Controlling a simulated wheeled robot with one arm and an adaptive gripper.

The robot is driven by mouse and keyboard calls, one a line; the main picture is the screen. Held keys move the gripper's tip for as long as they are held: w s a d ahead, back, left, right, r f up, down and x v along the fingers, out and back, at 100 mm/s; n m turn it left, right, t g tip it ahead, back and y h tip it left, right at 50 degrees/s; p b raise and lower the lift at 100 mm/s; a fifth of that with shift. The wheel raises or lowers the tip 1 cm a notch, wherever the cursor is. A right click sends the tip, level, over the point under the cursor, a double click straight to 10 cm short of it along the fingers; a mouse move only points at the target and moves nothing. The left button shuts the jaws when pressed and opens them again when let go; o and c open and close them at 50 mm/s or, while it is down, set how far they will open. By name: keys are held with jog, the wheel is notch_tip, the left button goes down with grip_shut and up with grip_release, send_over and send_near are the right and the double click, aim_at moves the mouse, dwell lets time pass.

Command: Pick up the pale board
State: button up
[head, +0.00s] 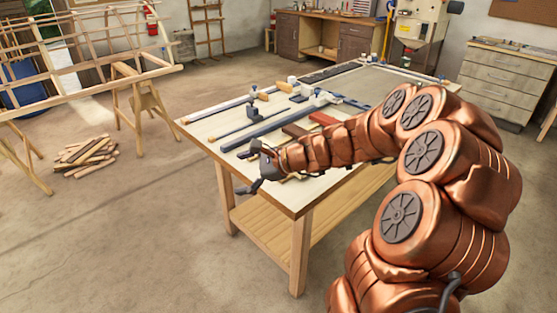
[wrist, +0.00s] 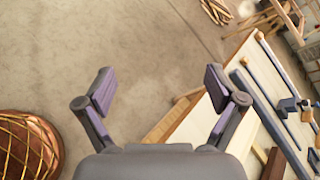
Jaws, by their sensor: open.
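My gripper (head: 256,178) is at the near left edge of the workbench (head: 208,142) in the head view. In the wrist view my gripper (wrist: 160,86) is open, with its two fingers wide apart and nothing between them. Bare floor shows beyond the fingers. The workbench top (wrist: 197,125) is cream and lies beside and behind the right finger. I cannot single out a separate pale board on it; my arm hides part of the bench top.
Long bar clamps (head: 262,131) lie across the bench top. A pile of wood strips (head: 86,153) lies on the floor at left, near a sawhorse (head: 141,103) under a lath frame (head: 85,52).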

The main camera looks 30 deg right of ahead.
jog(key=w+d+f+m+t+h, duration=0.1)
jog(key=d+f+m+h, duration=0.1)
jog(key=d, duration=0.6)
jog(key=w+d+f+m+t+h, duration=0.1)
jog(key=d+f+m+h, duration=0.1)
jog(key=d+f+m, duration=0.2)
jog(key=w+d+f+m+t+h+b, duration=0.1)
jog(key=d+m, duration=0.5)
jog(key=d, duration=0.6)
jog(key=shift+w+f+t+h, duration=0.25)
jog(key=shift+f+t+h, duration=0.25)
jog(key=shift+f, duration=0.55)
jog(key=shift+w+r+p+x, duration=0.1)
jog(key=shift+r+p+x, duration=0.15)
jog(key=shift+x, duration=1)
jog(key=shift+w+r+p+x, duration=0.1)
jog(key=shift+p+x, duration=0.1)
jog(key=shift+x, duration=1.05)
jog(key=shift+w+r+p+x, duration=0.1)
jog(key=shift+r+p+x, duration=0.15)
jog(key=shift+x, duration=1)
jog(key=c, duration=1.4)
